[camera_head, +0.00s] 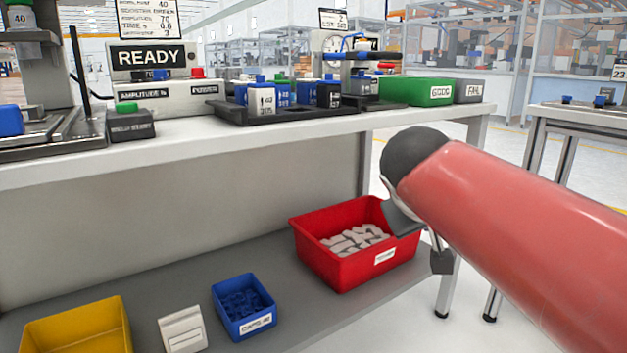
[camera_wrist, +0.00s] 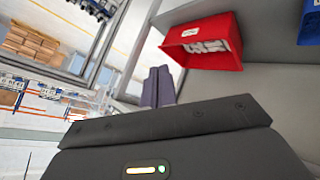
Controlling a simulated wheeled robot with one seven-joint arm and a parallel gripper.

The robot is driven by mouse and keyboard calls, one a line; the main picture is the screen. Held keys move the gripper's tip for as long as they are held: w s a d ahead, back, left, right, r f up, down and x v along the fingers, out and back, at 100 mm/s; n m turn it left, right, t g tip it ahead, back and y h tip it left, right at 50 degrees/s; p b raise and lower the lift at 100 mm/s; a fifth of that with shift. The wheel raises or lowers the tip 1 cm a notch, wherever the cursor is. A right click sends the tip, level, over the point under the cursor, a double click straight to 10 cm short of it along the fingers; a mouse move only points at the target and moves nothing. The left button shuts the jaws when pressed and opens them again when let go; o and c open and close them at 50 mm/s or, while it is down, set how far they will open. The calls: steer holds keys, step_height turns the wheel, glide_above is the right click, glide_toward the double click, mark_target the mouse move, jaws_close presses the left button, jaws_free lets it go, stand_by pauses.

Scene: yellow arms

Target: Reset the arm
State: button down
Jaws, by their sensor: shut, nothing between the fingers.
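My gripper shows in the wrist view (camera_wrist: 158,87) with its two dark fingers side by side, shut and empty. In the head view my red arm reaches in from the right edge and hides much of the gripper. A small dark part below the arm's dark end appears to be the gripper, near the right side of the red bin (camera_head: 345,268). In the wrist view the red bin (camera_wrist: 205,60) is ahead and to the right of the fingers, apart from them. It holds several pale grey parts.
The workbench (camera_head: 240,139) carries a READY box (camera_head: 150,57), a black tray of small blocks, a green bin (camera_head: 415,91) and a grey bin (camera_head: 467,92). The lower shelf (camera_head: 215,268) holds a blue bin (camera_head: 243,322) and a yellow bin (camera_head: 75,335). Open floor lies right of the bench.

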steer(key=s+a+f+m+g+y, duration=0.25)
steer(key=s+f+y, duration=0.25)
steer(key=s+f, duration=1.35)
step_height(320, 180, up, 13)
steer(key=p, duration=1.3)
steer(key=shift+f, duration=0.15)
steer(key=shift+w+a+g, duration=0.1)
steer(key=shift+g, duration=0.15)
